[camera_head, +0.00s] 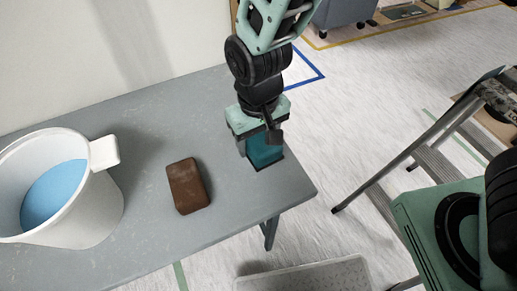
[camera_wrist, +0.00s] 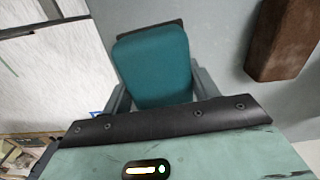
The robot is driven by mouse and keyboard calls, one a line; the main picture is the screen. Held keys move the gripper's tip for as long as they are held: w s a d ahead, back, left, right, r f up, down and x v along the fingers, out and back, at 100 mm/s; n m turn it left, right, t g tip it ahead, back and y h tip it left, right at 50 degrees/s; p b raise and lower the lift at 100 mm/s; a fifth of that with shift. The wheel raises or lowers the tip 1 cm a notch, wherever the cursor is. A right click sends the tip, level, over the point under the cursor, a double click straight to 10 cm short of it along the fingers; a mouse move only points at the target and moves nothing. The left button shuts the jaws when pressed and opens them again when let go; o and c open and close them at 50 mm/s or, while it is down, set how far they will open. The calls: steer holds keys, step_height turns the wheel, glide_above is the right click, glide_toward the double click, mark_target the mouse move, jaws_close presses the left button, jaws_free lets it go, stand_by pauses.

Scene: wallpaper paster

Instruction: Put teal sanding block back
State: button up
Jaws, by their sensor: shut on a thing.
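The teal sanding block (camera_head: 264,150) is in my gripper (camera_head: 262,148) at the right end of the grey table (camera_head: 145,220). The block also shows in the wrist view (camera_wrist: 155,65), where a dark edge runs along its far side. My gripper's fingers (camera_wrist: 160,92) are on either side of the block, shut on it. The block is at or very near the tabletop; I cannot tell whether it touches it. The upper part of the block is hidden by my gripper in the head view.
A brown block (camera_head: 187,186) lies on the table left of my gripper. A white bucket (camera_head: 85,205) with blue contents stands at the left. A stepladder (camera_head: 420,155) stands on the floor at the right. A pale tray (camera_head: 305,276) is below the table's front edge.

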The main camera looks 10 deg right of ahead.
mark_target(258, 136)
steer(key=shift+f, duration=1.95)
steer(key=shift+f, duration=0.4)
steer(key=o, duration=1)
steer(key=shift+r+b, duration=0.1)
steer(key=shift+b, duration=0.2)
step_height(258, 136, up, 18)
steer(key=p, duration=0.2)
steer(key=s+d+r+n+p, duration=0.3)
steer(key=s+d, duration=0.5)
steer(key=s, duration=0.3)
steer(key=shift+s+d+r+y+p, duration=0.15)
steer(key=shift+r+y+p, duration=0.25)
steer(key=shift+r, duration=0.55)
